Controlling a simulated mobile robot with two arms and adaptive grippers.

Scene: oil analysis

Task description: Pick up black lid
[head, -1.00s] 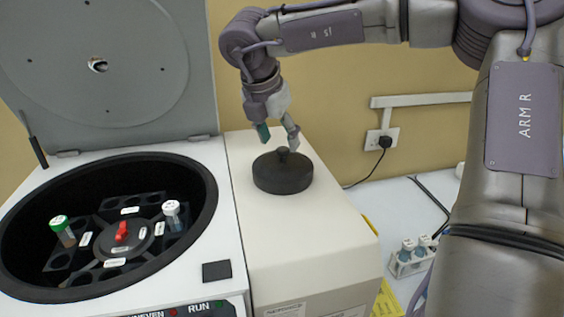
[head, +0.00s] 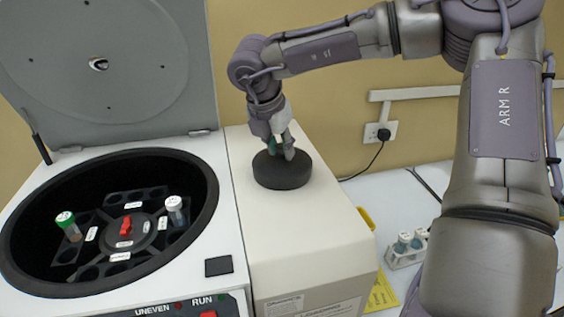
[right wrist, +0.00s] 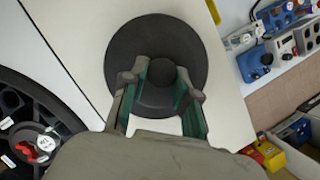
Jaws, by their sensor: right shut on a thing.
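The black lid (head: 283,172) is a thick round disc with a knob on top. It rests on the flat cream top of the unit beside the open centrifuge. My right gripper (head: 281,152) points down at the lid's centre and is shut on its knob. In the right wrist view the lid (right wrist: 190,45) shows from above, with the fingers of my right gripper (right wrist: 161,82) on both sides of the round knob. The fingers hide part of the knob in the head view. My left gripper is not in view.
The open centrifuge (head: 225,240) stands at left, its raised grey cover (head: 150,100) behind. Its rotor holds a green-capped tube (head: 68,226) and a white-capped tube (head: 175,210). A small vial rack (head: 405,255) stands on the lower white bench at right. A wall socket (head: 380,135) is behind.

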